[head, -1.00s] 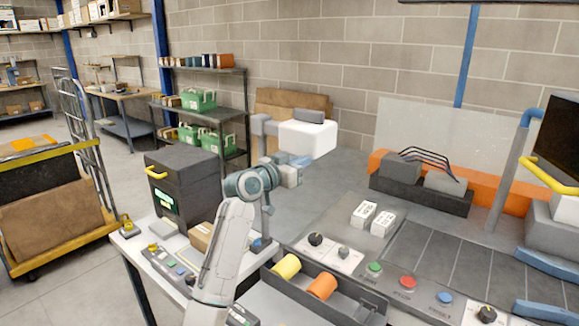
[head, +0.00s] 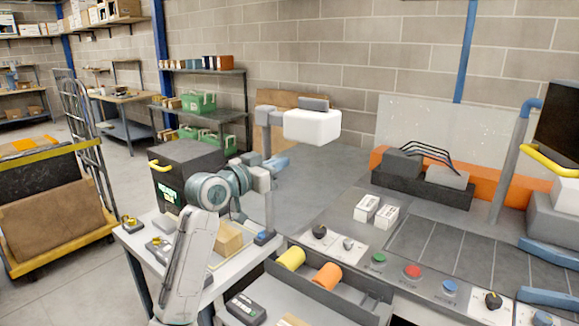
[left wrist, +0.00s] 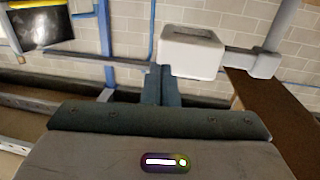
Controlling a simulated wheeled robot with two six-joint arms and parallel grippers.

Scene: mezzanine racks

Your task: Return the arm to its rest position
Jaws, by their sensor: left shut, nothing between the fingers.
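My left arm comes up from the bottom of the head view, left of centre.
A tray holds a yellow roll (head: 291,258) and an orange roll (head: 327,276). A loaded cart (head: 60,215) stands left.

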